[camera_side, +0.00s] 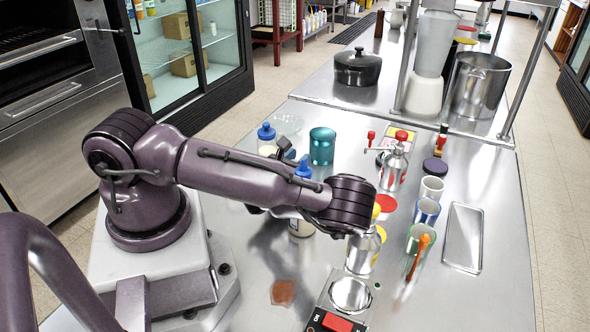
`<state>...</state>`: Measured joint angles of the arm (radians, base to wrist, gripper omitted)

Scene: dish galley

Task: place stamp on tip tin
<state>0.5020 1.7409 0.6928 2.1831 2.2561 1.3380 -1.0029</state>
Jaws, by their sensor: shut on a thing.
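My gripper (285,211) is mostly hidden under my forearm and wrist, left of the wrist. Only a pale edge and a dark part of it show. Its fingertips and the thing between them are hidden. I cannot pick out the stamp for sure. A small dark object (284,149) shows just behind my forearm, too small to name. I cannot tell for certain which container is the tip tin. A teal canister (322,146) stands upright behind my forearm. A silver can with yellow on it (362,255) stands just below my wrist, partly covered by it.
Blue-capped bottles (266,138) stand near my forearm. A scale (350,295) is at the front. Several mugs (426,211) stand at the right, beside an empty metal tray (463,238). A silver grinder (394,168) is behind my wrist. The counter's front right is clear.

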